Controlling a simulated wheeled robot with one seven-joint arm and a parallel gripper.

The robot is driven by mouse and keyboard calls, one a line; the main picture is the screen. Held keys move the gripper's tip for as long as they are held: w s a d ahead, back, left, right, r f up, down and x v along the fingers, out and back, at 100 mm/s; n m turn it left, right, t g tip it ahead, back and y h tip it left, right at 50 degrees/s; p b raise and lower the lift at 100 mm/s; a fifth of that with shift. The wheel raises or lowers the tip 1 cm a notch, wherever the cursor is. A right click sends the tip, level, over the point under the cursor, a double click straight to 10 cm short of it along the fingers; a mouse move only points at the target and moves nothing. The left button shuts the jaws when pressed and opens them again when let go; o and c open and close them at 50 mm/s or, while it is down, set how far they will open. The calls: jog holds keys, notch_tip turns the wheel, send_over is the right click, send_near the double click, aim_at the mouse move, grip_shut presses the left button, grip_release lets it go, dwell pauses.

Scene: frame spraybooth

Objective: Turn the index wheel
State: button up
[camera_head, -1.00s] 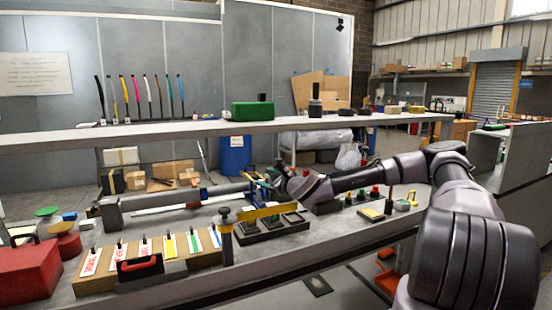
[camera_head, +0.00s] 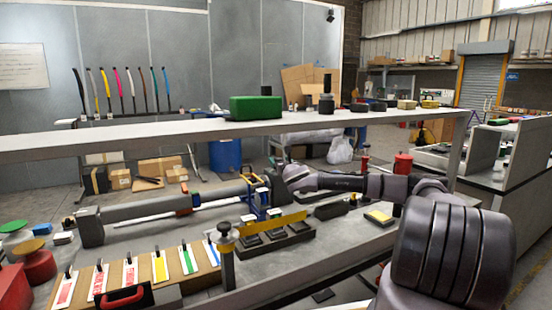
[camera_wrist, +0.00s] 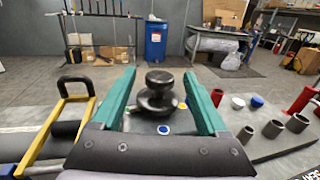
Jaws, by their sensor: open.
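A black two-tier round knob (camera_wrist: 158,92), which looks like the index wheel, stands upright on the bench in the wrist view. The teal fingers of my gripper (camera_wrist: 159,73) are spread wide, one on each side of it. The gripper is empty, with a gap showing on both sides of the knob. I cannot tell from this view how far ahead of the fingertips the knob stands. In the head view my arm reaches over the bench, and its end (camera_head: 272,182) is small and partly hidden, with the knob not clearly visible.
A yellow frame with a black handle (camera_wrist: 60,118) stands close left of my gripper. Several grey cups (camera_wrist: 272,129) and a red cylinder (camera_wrist: 302,100) are to the right. A raised shelf (camera_head: 180,133) spans the bench. Tag board (camera_head: 205,277) and black-topped post (camera_head: 226,255) stand nearer.

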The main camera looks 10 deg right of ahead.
jog(key=w, duration=0.5)
jog(key=shift+a, duration=0.25)
grip_shut()
